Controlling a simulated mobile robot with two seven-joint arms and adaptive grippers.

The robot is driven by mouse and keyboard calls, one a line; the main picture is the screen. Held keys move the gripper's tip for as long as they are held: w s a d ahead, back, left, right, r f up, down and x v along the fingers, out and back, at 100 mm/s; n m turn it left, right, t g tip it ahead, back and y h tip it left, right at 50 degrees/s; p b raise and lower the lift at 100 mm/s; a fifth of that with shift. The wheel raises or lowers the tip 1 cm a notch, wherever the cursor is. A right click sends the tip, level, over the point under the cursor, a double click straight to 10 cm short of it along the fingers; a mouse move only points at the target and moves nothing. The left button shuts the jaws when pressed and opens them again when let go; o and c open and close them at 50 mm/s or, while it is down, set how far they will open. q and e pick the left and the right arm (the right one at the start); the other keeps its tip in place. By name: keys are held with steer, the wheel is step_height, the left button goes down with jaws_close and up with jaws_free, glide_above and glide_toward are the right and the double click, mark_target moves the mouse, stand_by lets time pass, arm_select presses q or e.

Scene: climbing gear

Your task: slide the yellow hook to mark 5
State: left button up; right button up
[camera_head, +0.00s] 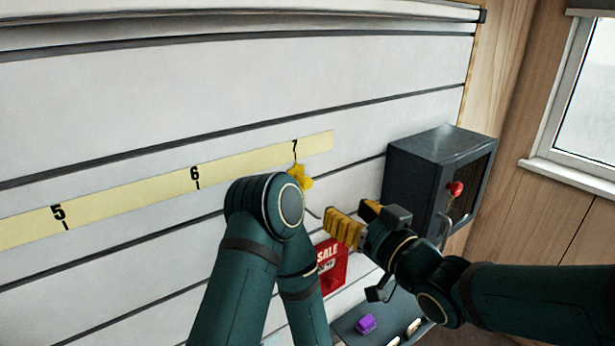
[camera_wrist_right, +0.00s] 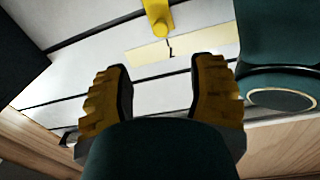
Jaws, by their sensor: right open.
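The yellow hook (camera_head: 302,178) hangs on the slatted white wall just below mark 7 (camera_head: 295,147) of the pale yellow number strip (camera_head: 130,197). Mark 5 (camera_head: 58,215) is at the far left of the strip, with mark 6 (camera_head: 195,176) between. My right gripper (camera_head: 349,212) has yellow ridged fingers. It is open and empty, to the right of and below the hook, apart from it. In the right wrist view the hook (camera_wrist_right: 158,20) shows at the top, beyond the open fingers (camera_wrist_right: 162,72). My left arm's links cover wall left of and below the hook; its gripper is not visible.
A dark grey box (camera_head: 425,170) with a red knob (camera_head: 455,188) is on the wall at right. A red sale sign (camera_head: 331,262) hangs below my right gripper. A dark tray (camera_head: 350,327) with a purple item (camera_head: 366,323) is lower. The wall along the strip toward 5 is clear.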

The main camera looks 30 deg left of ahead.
mark_target(309, 184)
steer(key=p+x, duration=0.1)
steer(key=x, duration=1.2)
steer(key=shift+a, duration=0.25)
jaws_close()
